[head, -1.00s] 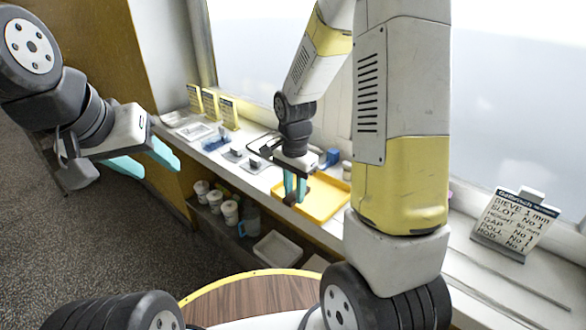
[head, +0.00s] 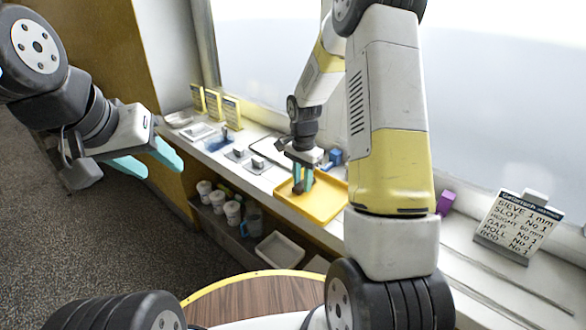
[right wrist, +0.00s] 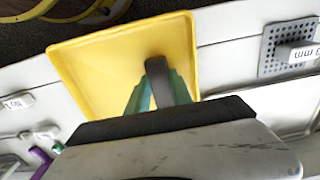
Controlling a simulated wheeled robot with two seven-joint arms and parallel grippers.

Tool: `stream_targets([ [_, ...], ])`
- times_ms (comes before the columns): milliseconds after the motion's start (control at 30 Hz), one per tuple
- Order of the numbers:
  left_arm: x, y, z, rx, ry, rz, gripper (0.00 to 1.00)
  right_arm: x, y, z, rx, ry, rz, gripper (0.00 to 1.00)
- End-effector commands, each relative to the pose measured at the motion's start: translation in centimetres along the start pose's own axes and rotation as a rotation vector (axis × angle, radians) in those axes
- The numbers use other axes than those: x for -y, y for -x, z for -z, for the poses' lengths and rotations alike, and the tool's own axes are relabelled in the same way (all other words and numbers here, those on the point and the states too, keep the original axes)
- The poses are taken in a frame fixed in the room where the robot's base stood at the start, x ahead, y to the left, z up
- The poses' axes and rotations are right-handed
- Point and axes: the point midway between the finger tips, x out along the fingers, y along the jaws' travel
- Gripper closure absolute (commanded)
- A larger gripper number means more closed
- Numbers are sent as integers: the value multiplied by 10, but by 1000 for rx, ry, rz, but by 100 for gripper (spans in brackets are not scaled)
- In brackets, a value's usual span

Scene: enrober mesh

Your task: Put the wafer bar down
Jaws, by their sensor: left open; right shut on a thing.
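The wafer bar (right wrist: 158,78) is dark and stands between the teal fingers of my right gripper (head: 303,180), which is shut on it. In the head view only a small dark part of the bar (head: 298,188) shows below the fingers. The yellow tray (head: 322,210) lies on the sill beneath; it also shows in the right wrist view (right wrist: 95,55). The gripper and bar are over the tray's left part. I cannot tell whether the bar touches the tray floor. My left gripper (head: 146,160) is open and empty, away at the left.
Metal plates, small trays and yellow-edged cards (head: 213,104) line the sill at the left. A purple block (head: 445,203) and a sign (head: 518,225) are at the right. White tubs (head: 218,202) and a pale tray (head: 279,250) sit on the shelf below. Most of the yellow tray is bare.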

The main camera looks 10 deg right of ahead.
Motion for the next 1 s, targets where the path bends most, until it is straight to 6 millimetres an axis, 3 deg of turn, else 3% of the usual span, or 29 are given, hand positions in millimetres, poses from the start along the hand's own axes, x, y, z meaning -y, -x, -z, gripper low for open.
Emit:
stream_targets([
  [200, 0, 0, 0, 0, 0, 0, 51, 0, -3, 0, 0, 0, 0, 96],
  [233, 0, 0, 0, 0, 0, 0, 51, 0, -3, 0, 0, 0, 0, 70],
  [333, 0, 0, 0, 0, 0, 0, 51, 0, -2, 0, 0, -1, 1, 52],
  [733, 0, 0, 0, 0, 0, 0, 51, 0, 4, 0, -1, 0, 2, 52],
  [1000, 0, 0, 0, 0, 0, 0, 51, 1, 55, 0, -4, -1, 5, 52],
])
